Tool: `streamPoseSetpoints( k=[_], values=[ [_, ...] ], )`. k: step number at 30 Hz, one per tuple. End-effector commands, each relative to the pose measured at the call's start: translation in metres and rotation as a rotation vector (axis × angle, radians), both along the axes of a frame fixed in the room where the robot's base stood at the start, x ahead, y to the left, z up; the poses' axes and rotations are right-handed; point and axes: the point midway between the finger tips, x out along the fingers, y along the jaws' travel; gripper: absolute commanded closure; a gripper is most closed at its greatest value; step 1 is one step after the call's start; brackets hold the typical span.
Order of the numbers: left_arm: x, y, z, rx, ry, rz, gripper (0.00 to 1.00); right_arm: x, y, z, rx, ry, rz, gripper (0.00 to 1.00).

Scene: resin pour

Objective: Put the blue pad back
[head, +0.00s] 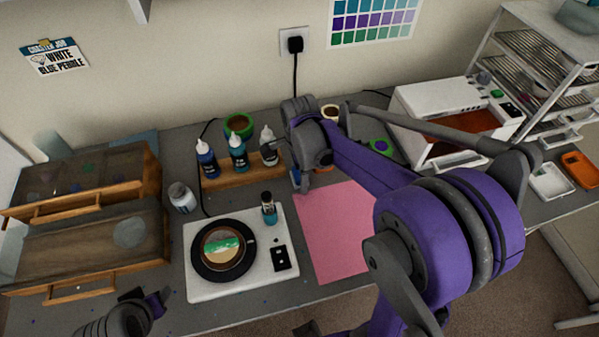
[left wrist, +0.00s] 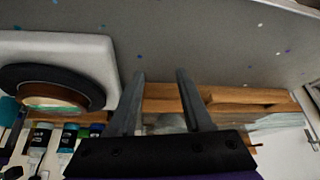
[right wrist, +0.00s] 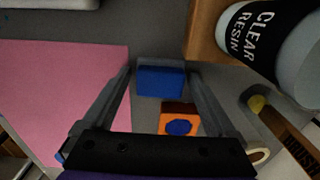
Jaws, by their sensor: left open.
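A blue block, which looks like the blue pad (right wrist: 160,80), sits between the fingertips of my right gripper (right wrist: 160,70) in the right wrist view. Narrow gaps show between the pad and the fingers, which stand apart. An orange piece with a blue disc (right wrist: 179,122) lies just below the pad in that view. In the head view my right gripper (head: 303,184) points down beside the pink mat (head: 335,235), and the arm hides much of the area. My left gripper (left wrist: 160,78) is open and empty, away from the pad, by the bench's left part.
A white scale (head: 202,285) with a round black dish stands mid-bench. A wooden rack (head: 240,177) holds several bottles, and a clear resin container (right wrist: 262,42) stands close to my right gripper. Wooden boxes (head: 90,240) are at left, a white machine (head: 430,100) at right.

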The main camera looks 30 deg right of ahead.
Motion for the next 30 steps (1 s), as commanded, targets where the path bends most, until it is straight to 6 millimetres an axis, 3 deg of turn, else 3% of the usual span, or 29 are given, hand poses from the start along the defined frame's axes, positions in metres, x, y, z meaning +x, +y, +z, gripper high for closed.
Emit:
streamPoseSetpoints(
  k=[17,20,30],
  values=[
    [0.002,0.000,0.005,0.000,-0.004,0.000,0.50,-0.001,0.000,0.005,0.000,0.002,0.000,0.00],
    [0.002,0.000,0.005,0.000,-0.004,0.000,0.50,-0.001,0.000,0.016,0.000,0.002,0.000,0.00],
    [0.006,0.000,0.014,0.000,-0.011,0.000,0.50,-0.001,0.000,0.088,0.000,0.001,0.000,0.00]
  ],
)
